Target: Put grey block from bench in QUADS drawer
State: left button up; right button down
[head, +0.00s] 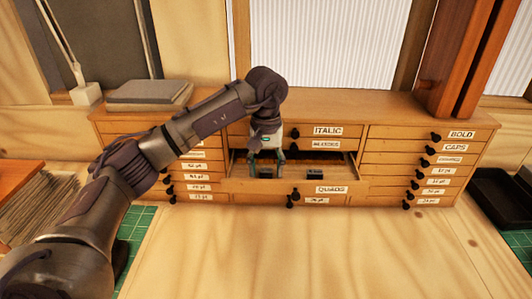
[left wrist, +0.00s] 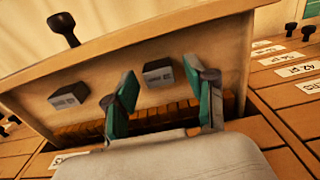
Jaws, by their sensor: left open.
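The QUADS drawer (head: 235,185) is pulled open in the middle of the cabinet. Two small dark grey blocks lie in it, one under my left gripper (head: 266,174) and one grey block (head: 315,174) to its right. In the left wrist view, the near block (left wrist: 158,73) sits between and just beyond the fingertips of the left gripper (left wrist: 164,92), and the other block (left wrist: 70,95) lies to the left. The fingers are apart, with teal pads; nothing is visibly clamped. My right gripper does not show. No grey block shows on the bench (head: 300,250).
Closed labelled drawers flank the open one, with black knobs (head: 435,136) sticking out. A grey stack (head: 148,95) and a wooden post (head: 458,60) stand on the cabinet top. A black tray (head: 505,200) lies at the right. The front bench is clear.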

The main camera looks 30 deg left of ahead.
aim_at(266, 170)
pick_arm(q)
notch_tip(266, 170, up, 12)
jog(key=shift+b, duration=0.4)
jog(key=shift+f, duration=0.1)
dwell(0.3)
